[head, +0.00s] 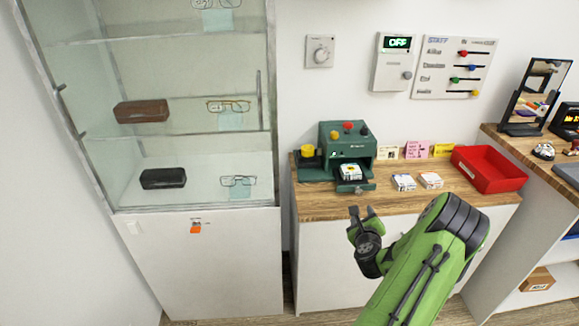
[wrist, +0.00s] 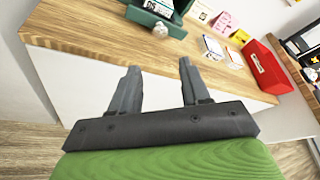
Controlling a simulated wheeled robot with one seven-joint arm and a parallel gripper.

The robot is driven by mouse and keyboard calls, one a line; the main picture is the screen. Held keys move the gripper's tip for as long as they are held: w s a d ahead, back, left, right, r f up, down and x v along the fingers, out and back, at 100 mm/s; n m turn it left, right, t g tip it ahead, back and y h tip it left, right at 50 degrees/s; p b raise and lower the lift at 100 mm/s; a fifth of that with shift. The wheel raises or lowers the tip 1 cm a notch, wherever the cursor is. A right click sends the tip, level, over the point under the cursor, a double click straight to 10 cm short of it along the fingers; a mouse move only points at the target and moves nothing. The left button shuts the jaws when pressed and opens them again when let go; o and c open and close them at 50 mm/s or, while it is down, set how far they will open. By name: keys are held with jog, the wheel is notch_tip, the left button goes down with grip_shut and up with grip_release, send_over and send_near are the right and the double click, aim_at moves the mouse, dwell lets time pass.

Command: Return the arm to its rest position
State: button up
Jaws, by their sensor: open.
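My green arm (head: 418,262) reaches up from the lower right in the head view. My gripper (head: 361,212) is in front of the wooden counter's front edge, apart from the things on it. In the wrist view my gripper (wrist: 158,80) shows two grey fingers spread wide with nothing between them. The white cabinet front and the counter edge lie beyond the fingers.
A green machine (head: 346,140) with an open drawer holding a small box stands on the counter (head: 420,200). Small boxes (head: 403,182) and a red tray (head: 489,168) are to its right. A glass display cabinet (head: 200,250) stands left. A mirror (head: 537,95) stands far right.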

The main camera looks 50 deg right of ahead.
jog(key=w+a+r+n+t+y+p, duration=0.1)
jog(key=w+a+r+n+t+y, duration=0.2)
jog(key=w+a+r+n+y, duration=0.55)
jog(key=w+a+r+n+g+y+p, duration=0.1)
jog(key=w+a+r+n, duration=0.15)
jog(key=a+n, duration=0.35)
jog(key=w+a+r+n, duration=0.2)
jog(key=w+a+n, duration=0.15)
jog(key=a, duration=0.45)
jog(key=w+a+r+n+g+y+p, duration=0.1)
jog(key=w+a+r+n, duration=0.15)
jog(key=a+n, duration=0.4)
jog(key=s+a+r+n+g+y+p, duration=0.1)
jog(key=s+a+r+n, duration=0.3)
jog(key=s+a, duration=0.25)
jog(key=s+a+r+n+g, duration=0.1)
jog(key=s+a+r+n, duration=0.35)
jog(key=a, duration=0.35)
jog(key=s+a+n, duration=0.1)
jog(key=s+n, duration=0.2)
jog(key=s, duration=0.2)
jog(key=s+a+n+g+p, duration=0.1)
jog(key=s+a+n, duration=0.1)
jog(key=s, duration=0.4)
jog(key=shift+s+a+r+n+g+y, duration=0.2)
jog(key=shift+a+r+n+g+y, duration=0.15)
jog(key=shift+n, duration=0.15)
